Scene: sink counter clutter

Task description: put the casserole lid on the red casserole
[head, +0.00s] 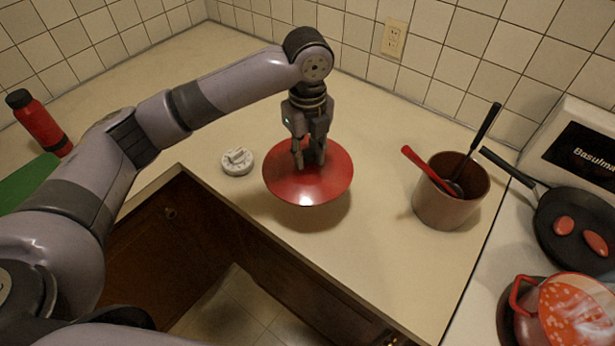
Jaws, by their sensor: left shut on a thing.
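The casserole lid (329,181) is a round, shiny red disc in the middle of the head view. My left gripper (308,160) points down and is shut on the lid at its top centre; the fingers hide the grip point. The lid hangs a little above the counter, with a shadow under it. The red casserole (523,325) is at the lower right corner, partly cut off by the picture edge. It has a red loop handle, and a speckled orange-red surface shows at its top. My right gripper is not in view.
A utensil pot (446,211) stands on the counter (385,255) between lid and casserole, its handles sticking up. A black pan (562,243) with two red oval things lies at the right. A white dial-like thing (237,162) and a red bottle (38,122) are at left.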

